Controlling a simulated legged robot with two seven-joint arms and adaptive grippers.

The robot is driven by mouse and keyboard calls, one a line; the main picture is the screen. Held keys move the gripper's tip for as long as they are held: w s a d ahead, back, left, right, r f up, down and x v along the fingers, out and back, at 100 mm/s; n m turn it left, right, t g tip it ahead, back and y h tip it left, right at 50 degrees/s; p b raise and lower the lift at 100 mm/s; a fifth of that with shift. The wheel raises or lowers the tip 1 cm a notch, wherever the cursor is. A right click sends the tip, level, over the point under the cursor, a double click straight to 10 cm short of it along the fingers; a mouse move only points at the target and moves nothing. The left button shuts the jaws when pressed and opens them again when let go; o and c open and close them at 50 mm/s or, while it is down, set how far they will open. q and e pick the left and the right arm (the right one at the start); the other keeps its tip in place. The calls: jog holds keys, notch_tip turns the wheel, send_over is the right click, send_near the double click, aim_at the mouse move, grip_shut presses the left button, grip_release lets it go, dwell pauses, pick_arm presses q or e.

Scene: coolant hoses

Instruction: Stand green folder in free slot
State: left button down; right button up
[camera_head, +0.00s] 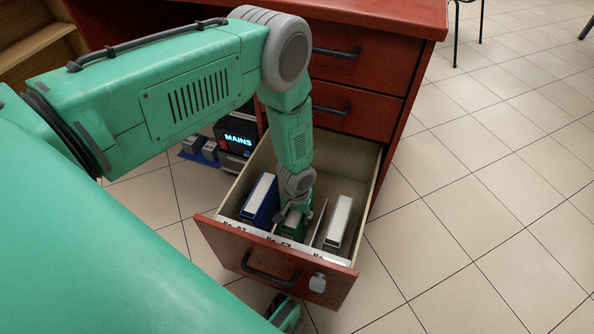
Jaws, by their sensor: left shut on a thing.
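The green folder (293,222) is in the open bottom drawer (232,246), mostly hidden under my left gripper (293,208). The left gripper reaches down into the drawer from above and is shut on the folder. The folder appears upright between a blue folder (261,196) on its left and a thin divider (317,224) on its right. Whether its bottom touches the drawer floor is hidden.
A folder with a white spine (339,220) stands on the drawer's right side. The red cabinet (362,70) has shut drawers above. A dark box reading "MAINS" (236,140) sits behind the drawer at the left. Tiled floor (470,190) is clear at the right.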

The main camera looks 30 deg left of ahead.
pick_arm(q)
jog(key=c, duration=1)
grip_release()
jog(key=shift+o, duration=0.2)
notch_tip(320, 180, up, 12)
jog(key=p, duration=0.5)
